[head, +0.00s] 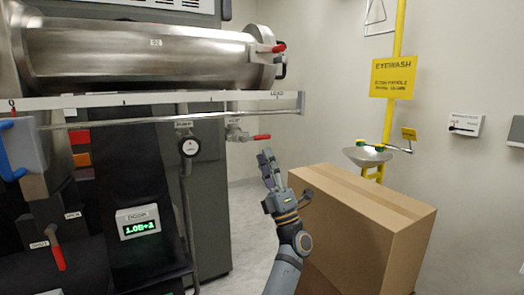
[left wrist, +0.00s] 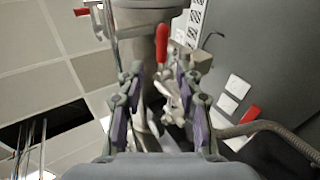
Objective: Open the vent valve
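A small metal valve (head: 236,133) with a red lever (head: 262,137) sits on piping below the long rail; its label is too small to read surely. The lever points right, roughly level. My left gripper (head: 268,168) is just below the lever's tip in the head view, its purple-padded fingers pointing up. In the left wrist view the gripper (left wrist: 160,108) is open, fingers apart, with metal valve parts beyond and partly between them. A red lever (left wrist: 163,43) shows past the fingertips; I see no contact. My right gripper is not in view.
A steel cylinder (head: 140,55) lies above the rail (head: 150,98). A cardboard box (head: 360,225) stands close right of my left arm, before the eyewash bowl (head: 367,157). Another red lever (head: 58,258) is lower left.

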